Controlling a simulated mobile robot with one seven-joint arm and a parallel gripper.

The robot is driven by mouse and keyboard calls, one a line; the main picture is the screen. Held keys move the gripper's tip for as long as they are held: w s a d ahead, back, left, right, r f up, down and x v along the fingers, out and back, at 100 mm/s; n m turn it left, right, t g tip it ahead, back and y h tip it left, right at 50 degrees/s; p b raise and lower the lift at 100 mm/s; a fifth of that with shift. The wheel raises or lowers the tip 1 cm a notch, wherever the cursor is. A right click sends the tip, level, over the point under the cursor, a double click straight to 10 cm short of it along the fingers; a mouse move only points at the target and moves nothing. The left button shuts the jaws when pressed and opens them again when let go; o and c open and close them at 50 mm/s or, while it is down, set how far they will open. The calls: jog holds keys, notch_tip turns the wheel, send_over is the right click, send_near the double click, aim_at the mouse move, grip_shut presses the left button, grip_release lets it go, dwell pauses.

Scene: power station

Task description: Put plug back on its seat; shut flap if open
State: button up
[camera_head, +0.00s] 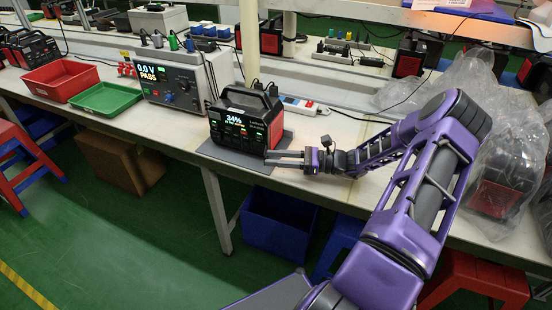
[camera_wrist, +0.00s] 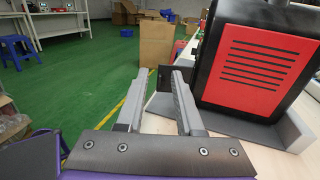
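The power station (camera_head: 232,131) is a black and red box with a handle and a lit display reading 34%. It stands on a grey mat (camera_head: 217,152) on the workbench. In the wrist view its red slotted side (camera_wrist: 262,68) fills the right. A small dark plate (camera_wrist: 165,71) sticks out by its front edge, just beyond my fingertips; it may be the flap, standing open. My gripper (camera_head: 266,158) is open at the front right of the station; the wrist view shows its fingers (camera_wrist: 160,80) apart with nothing clearly held. I cannot make out the plug.
A grey tester (camera_head: 173,80) showing PASS stands left of the station, with a green tray (camera_head: 105,99) and a red tray (camera_head: 62,80) further left. A white power strip (camera_head: 300,104) lies behind. Bagged units (camera_head: 495,195) stand right of my arm.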

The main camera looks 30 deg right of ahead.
grip_shut()
dwell(1.4)
